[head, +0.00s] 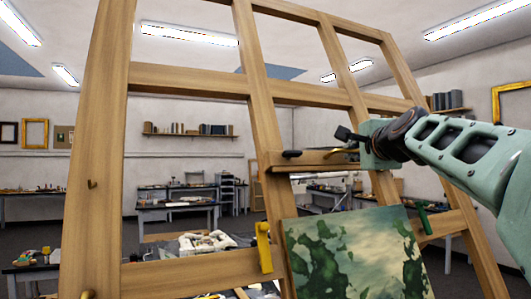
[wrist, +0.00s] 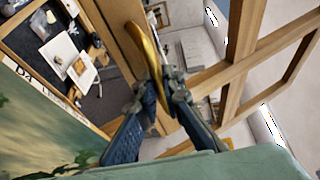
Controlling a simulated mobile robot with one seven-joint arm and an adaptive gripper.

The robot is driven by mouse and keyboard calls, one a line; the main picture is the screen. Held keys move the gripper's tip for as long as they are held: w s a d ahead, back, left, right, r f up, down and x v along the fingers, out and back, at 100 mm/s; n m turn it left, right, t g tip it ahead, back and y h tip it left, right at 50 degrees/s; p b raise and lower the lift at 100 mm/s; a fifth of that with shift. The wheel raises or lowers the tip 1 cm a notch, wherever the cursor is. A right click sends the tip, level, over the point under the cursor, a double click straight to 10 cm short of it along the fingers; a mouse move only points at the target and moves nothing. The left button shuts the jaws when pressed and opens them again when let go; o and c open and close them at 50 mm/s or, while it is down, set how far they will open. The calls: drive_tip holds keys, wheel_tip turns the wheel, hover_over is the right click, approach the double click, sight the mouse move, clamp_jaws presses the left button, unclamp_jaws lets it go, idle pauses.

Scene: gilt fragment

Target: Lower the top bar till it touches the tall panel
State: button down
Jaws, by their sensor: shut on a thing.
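The tall panel, a painting in mottled green and pale cream (head: 350,255), stands on the wooden easel in the head view. It also shows at the lower left of the wrist view (wrist: 40,135). The top bar (head: 305,163) is a short wooden crosspiece above the panel, with a visible gap between them. A brass handle (wrist: 148,50) shows at the bar in the wrist view. My gripper (wrist: 160,95) has its dark blue fingers shut on this handle. In the head view my gripper (head: 358,140) is at the right part of the bar, its fingers partly hidden.
The easel's wooden frame (head: 190,82) has uprights and crossbars around my arm. A yellow clamp (head: 263,247) is left of the panel and a green one (head: 423,218) is right of it. Workbenches (head: 175,205) and a wall shelf (head: 187,135) stand farther back.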

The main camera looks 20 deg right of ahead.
drive_tip(key=s+f+b, duration=0.4)
drive_tip(key=f+b, duration=0.6)
drive_tip(key=shift+s+d, duration=0.15)
drive_tip(key=shift+s, duration=0.05)
drive_tip(key=c, duration=2.3)
unclamp_jaws()
drive_tip(key=v, duration=1.2)
